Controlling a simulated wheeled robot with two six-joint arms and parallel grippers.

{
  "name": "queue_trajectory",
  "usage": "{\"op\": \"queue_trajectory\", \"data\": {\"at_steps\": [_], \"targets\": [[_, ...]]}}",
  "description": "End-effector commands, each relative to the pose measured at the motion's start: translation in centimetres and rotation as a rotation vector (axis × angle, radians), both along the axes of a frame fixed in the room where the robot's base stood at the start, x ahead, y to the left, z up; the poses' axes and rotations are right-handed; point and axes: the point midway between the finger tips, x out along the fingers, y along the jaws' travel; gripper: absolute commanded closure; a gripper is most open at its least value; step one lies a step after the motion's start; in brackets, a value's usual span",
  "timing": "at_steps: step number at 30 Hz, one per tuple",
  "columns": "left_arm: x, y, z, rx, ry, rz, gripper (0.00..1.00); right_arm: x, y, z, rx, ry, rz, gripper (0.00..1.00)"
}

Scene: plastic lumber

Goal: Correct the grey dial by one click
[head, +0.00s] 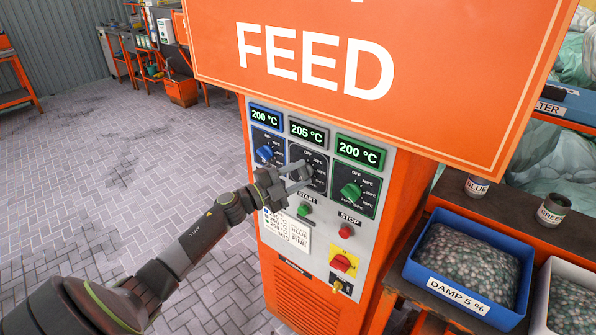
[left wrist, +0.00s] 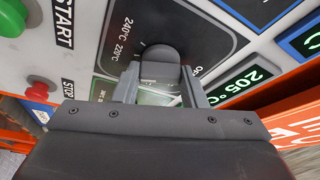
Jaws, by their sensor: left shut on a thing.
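The grey dial (left wrist: 160,60) is the middle one of three on the control panel. Its display (head: 309,132) has a grey frame and reads 205 °C. My left gripper (head: 298,174) reaches in from the left and hides most of the dial in the head view. In the left wrist view my left gripper (left wrist: 160,84) has one finger on each side of the dial's knob and is shut on it. The dial's pointer mark cannot be read clearly. My right gripper is not in view.
The blue dial (head: 265,153) and green dial (head: 351,193) flank the grey one; both their displays read 200 °C. Below are a green START button (head: 304,209), a red STOP button (head: 345,230) and a red-yellow switch (head: 343,263). An orange FEED sign (head: 450,60) overhangs the panel.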

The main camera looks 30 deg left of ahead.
Motion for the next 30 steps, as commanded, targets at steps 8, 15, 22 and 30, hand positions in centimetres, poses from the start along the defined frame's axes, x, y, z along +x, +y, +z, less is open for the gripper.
{"op": "queue_trajectory", "data": {"at_steps": [8, 15, 22, 30], "targets": [[-0.04, -0.01, -0.09, 0.046, -0.002, -0.001, 0.85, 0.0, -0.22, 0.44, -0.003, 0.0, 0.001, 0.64], [-0.04, 0.0, -0.14, 0.049, -0.003, 0.0, 0.85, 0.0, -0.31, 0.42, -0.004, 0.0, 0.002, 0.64], [-0.04, -0.01, -0.13, 0.048, -0.002, -0.001, 0.46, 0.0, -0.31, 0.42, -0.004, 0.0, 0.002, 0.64], [-0.01, 0.0, -0.04, 0.048, -0.003, 0.0, 0.4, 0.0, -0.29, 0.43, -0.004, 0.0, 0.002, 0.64]]}}
